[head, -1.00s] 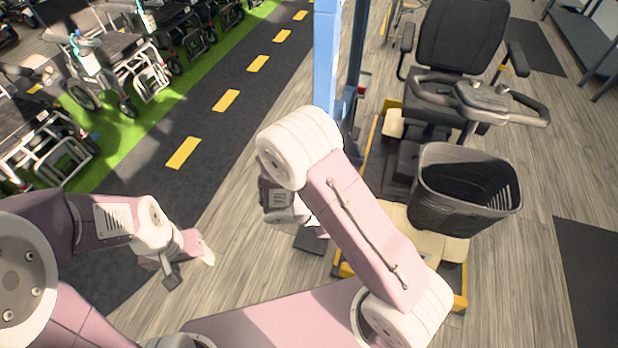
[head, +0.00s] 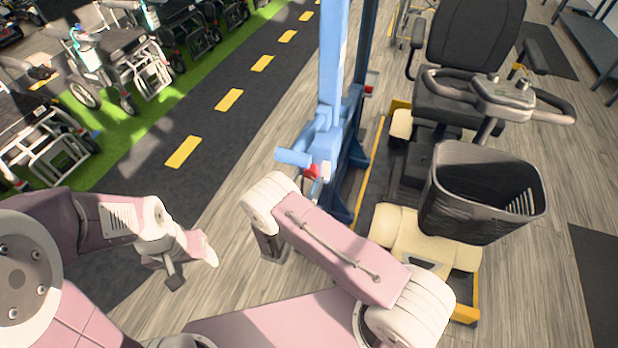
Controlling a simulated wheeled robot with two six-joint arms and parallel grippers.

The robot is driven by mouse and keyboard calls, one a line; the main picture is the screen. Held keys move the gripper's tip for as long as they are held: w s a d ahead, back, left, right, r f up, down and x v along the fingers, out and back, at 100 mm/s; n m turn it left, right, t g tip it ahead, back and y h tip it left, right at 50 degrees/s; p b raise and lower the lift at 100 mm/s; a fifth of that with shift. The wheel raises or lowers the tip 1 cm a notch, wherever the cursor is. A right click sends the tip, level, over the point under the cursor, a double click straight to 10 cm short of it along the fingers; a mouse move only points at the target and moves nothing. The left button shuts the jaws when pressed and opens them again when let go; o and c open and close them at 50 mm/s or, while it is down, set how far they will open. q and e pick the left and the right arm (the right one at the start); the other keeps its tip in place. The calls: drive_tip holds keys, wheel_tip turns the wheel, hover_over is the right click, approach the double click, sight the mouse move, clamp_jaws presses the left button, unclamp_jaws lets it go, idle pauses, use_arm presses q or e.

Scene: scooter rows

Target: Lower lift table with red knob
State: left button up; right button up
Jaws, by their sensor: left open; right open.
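The red knob (head: 311,171) is small and sits low on the blue lift column (head: 332,75), below a blue lever-like part. The yellow-edged lift table (head: 462,308) lies low behind my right arm with a scooter (head: 478,110) on it. My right gripper (head: 271,250) points down, left of and nearer than the knob; its fingers are partly hidden by my arm link and it touches nothing I can see. My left gripper (head: 194,266) is open and empty at lower left, well away from the knob.
A black basket (head: 484,190) on the scooter's front stands right of the column. Wheelchairs (head: 125,65) line the green strip at upper left. A dark lane with yellow dashes (head: 184,152) runs between. The wooden floor left of the column is clear.

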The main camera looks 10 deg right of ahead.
drive_tip(key=shift+w+d, duration=0.35)
drive_tip(key=shift+w, duration=0.15)
drive_tip(key=c, duration=1.4)
drive_tip(key=n, duration=0.7)
drive_tip(key=shift+n+p, duration=0.3)
drive_tip(key=shift+n, duration=0.1)
drive_tip(key=n, duration=0.4)
drive_tip(key=shift+n, duration=2.4)
